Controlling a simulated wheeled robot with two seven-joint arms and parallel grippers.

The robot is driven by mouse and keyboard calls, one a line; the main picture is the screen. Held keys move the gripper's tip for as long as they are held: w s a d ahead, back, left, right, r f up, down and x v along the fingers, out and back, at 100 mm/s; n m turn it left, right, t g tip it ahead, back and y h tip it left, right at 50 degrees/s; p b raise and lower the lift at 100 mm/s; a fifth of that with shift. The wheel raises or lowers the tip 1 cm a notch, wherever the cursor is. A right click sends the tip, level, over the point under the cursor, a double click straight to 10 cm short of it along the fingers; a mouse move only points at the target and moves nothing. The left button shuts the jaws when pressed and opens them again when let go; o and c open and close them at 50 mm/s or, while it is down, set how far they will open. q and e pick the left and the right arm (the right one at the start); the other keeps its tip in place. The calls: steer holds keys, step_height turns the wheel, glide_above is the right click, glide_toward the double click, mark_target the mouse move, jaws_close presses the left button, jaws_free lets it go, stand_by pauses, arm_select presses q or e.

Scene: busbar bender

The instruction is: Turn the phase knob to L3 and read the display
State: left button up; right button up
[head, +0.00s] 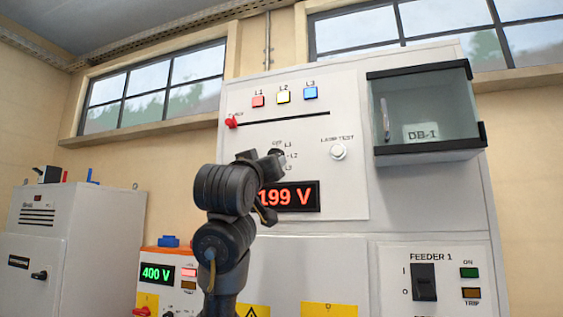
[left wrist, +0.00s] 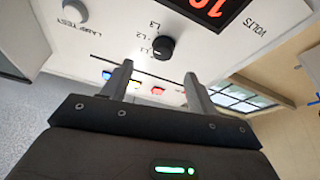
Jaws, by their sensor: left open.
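The black phase knob (head: 277,153) is on the white panel, partly covered by my left gripper in the head view. OFF, L1, L2 and L3 labels surround it; its pointer setting is not clear. In the left wrist view the knob (left wrist: 162,48) appears upside down, just beyond the fingertips. My left gripper (head: 272,183) is open and empty; its two fingers (left wrist: 157,78) are spread, apart from the knob. The display (head: 290,196) shows red digits, 199 V, its left edge partly hidden by my arm. My right gripper is not in view.
Red (head: 258,101), yellow (head: 283,96) and blue (head: 310,93) lamps sit above a dark bar. A lamp test button (head: 338,152) is right of the knob. The clear DB-1 box (head: 425,115) protrudes at upper right. An orange-topped unit (head: 160,272) reads 400 V.

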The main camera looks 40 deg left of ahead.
arm_select(q)
steer(key=a+p+x, duration=0.1)
steer(key=p+x, duration=0.4)
steer(key=x, duration=0.5)
steer(key=shift+r+p, duration=0.2)
steer(key=shift+p, duration=0.2)
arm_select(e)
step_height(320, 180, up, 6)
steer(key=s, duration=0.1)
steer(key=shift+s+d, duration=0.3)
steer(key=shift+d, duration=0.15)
arm_select(q)
steer(key=shift+s, duration=0.1)
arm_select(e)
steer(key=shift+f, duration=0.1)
arm_select(q)
steer(key=shift+c, duration=0.5)
steer(key=c, duration=0.9)
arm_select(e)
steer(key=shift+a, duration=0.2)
